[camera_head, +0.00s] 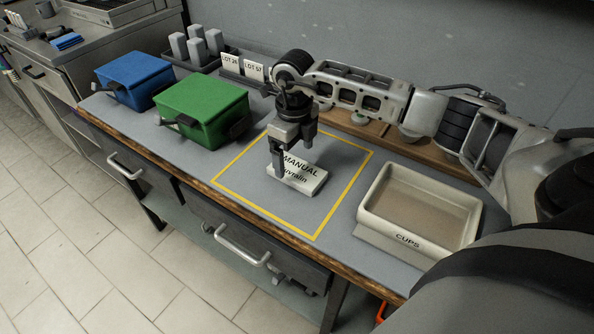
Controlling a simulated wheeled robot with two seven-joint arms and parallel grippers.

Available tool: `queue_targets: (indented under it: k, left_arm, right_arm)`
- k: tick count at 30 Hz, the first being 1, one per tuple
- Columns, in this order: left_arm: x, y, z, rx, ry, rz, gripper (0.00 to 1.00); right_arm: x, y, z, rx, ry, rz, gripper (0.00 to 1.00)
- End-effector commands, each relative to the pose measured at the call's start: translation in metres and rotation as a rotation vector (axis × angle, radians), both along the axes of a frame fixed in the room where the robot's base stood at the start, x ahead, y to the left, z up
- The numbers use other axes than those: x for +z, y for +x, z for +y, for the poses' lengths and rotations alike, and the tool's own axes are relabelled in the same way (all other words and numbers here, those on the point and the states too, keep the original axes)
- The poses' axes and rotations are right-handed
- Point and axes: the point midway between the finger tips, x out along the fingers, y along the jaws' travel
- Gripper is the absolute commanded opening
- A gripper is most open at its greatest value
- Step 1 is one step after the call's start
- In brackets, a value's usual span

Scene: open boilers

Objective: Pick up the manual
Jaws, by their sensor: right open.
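The manual (307,179) is a small white block-like booklet with "MANUAL" in dark letters on top. It lies inside a yellow square outline on the grey workbench. My right gripper (294,165) comes in from the right and points down over the manual. Its fingers are open, with one finger in front of the manual's left part. The far finger and part of the manual's top are hidden by the gripper, so I cannot tell whether they touch. My left gripper is not in view.
A cream tray marked "CUPS" (371,229) stands right of the square. A green box (203,100) and a blue box (133,72) stand on the left. Behind them are a dark rack with grey blocks (197,50) and lot cards (254,71). The bench's wooden front edge (250,219) is near.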

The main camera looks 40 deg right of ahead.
Motion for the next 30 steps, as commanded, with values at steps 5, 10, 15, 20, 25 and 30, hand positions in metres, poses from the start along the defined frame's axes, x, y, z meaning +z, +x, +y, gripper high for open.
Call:
queue_targets:
  k: [5,10,15,20,25,30]
  left_arm:
    - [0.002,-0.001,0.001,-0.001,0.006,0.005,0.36]
    - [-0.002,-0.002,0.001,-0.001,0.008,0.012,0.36]
    - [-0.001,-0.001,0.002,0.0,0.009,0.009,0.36]
    - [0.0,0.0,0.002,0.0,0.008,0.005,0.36]
    - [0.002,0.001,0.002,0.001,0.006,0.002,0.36]
    - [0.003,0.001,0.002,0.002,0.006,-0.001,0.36]
  right_arm:
    - [-0.028,0.0,0.002,-0.001,0.001,0.005,0.89]
    - [-0.041,0.0,0.001,0.0,0.0,0.002,0.89]
    - [-0.041,0.0,0.001,0.0,0.001,0.001,0.89]
    - [-0.041,0.0,0.001,0.0,0.001,0.001,0.53]
    - [-0.04,0.001,0.001,0.0,0.001,0.0,0.38]
    - [-0.04,0.001,0.001,0.0,0.001,0.0,0.38]
